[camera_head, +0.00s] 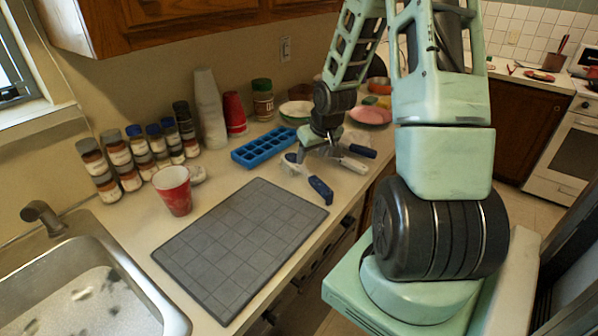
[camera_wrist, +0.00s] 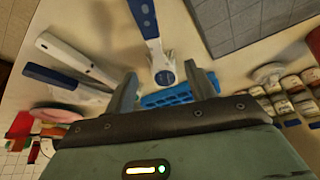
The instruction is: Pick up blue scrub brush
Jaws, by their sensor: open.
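The blue scrub brush (camera_head: 320,190) lies on the counter beside the grey mat, its blue handle toward the front edge and its pale head partly hidden near my gripper. In the wrist view the brush (camera_wrist: 144,16) has a blue-and-white handle at the top, and its head end shows between my fingers. My gripper (camera_head: 318,154) is open and hangs low over the counter, pointing down. In the wrist view its two fingers (camera_wrist: 160,75) are apart on either side of the brush's head end. No contact is visible, and I cannot tell the height gap.
A white-handled utensil (camera_head: 350,163) and a dark-blue-handled one (camera_head: 361,151) lie close to the right. A blue ice tray (camera_head: 264,149) is behind. A red cup (camera_head: 173,190), spice jars (camera_head: 118,158) and a pink plate (camera_head: 371,115) stand around. The grey mat (camera_head: 240,240) is bare.

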